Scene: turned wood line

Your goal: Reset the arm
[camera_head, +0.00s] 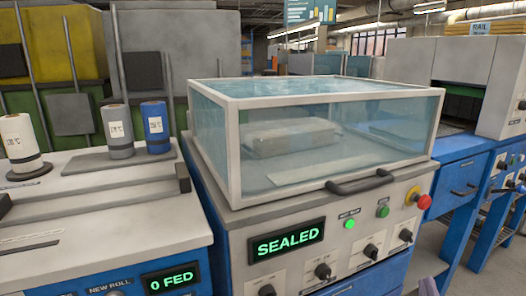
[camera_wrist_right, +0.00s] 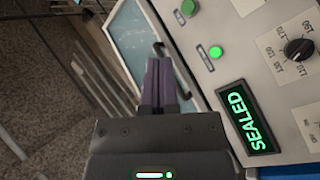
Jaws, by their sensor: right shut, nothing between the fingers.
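My right gripper (camera_wrist_right: 158,62) is shut and empty in the right wrist view, its two purple-grey fingers together. The handle (camera_head: 360,183) is on the front of the closed clear lid (camera_head: 340,135). A pale block (camera_head: 290,138) lies under the lid. My left gripper is not in view.
The machine's display (camera_head: 287,240) reads SEALED, beside a lit green button (camera_head: 350,224), knobs and a red stop button (camera_head: 424,201). On the left, white, grey and blue rolls (camera_head: 155,128) stand on a feeder reading 0 FED. A blue-and-grey machine (camera_head: 465,165) stands right.

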